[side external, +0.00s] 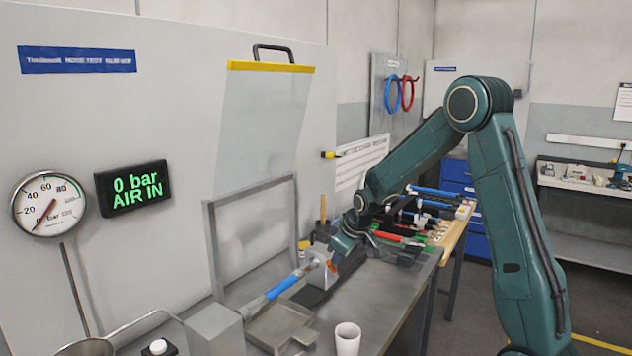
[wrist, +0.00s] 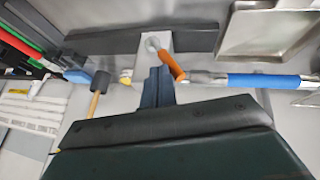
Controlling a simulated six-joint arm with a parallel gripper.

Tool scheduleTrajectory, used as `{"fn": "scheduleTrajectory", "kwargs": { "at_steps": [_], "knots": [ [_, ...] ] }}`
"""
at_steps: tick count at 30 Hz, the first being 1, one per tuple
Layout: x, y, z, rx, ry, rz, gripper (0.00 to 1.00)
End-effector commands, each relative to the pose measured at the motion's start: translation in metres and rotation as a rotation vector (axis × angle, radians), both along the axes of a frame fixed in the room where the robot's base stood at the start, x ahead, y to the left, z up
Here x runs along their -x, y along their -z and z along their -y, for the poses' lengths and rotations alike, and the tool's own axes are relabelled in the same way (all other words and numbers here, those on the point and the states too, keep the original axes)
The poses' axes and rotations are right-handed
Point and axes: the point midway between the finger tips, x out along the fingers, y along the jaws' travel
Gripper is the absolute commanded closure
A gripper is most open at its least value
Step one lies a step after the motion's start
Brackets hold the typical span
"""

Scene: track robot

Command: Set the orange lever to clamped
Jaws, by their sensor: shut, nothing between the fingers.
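The orange lever (wrist: 172,66) sits on a pale clamp block (wrist: 160,40) in the wrist view, slanting from a round metal pivot down to the right. In the side view a small part of the lever (side external: 331,265) shows on the grey block, beside my gripper (side external: 338,258). In the wrist view my gripper (wrist: 158,72) is shut and empty, its fingertips just left of the lever. I cannot tell whether they touch it. A hose with a blue sleeve (wrist: 262,81) runs to the block, and the lever's lower end lies near the hose fitting.
A metal tray (side external: 280,325), a white cup (side external: 347,339) and a grey box (side external: 215,330) stand on the bench. A black-headed mallet (wrist: 99,85) and coloured hoses lie left of my gripper in the wrist view. A display (side external: 133,188) reads 0 bar AIR IN. The clear guard (side external: 262,130) is raised.

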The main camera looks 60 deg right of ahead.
Motion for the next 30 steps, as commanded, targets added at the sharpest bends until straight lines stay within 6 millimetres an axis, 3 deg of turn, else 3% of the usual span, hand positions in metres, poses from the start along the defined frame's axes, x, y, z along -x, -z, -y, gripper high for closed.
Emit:
{"fn": "scheduleTrajectory", "kwargs": {
  "at_steps": [20,30],
  "knots": [
    [0.000,0.024,-0.038,0.472,-0.008,-0.003,1.00],
    [0.000,0.031,-0.043,0.477,0.000,0.000,1.00]
  ]
}}
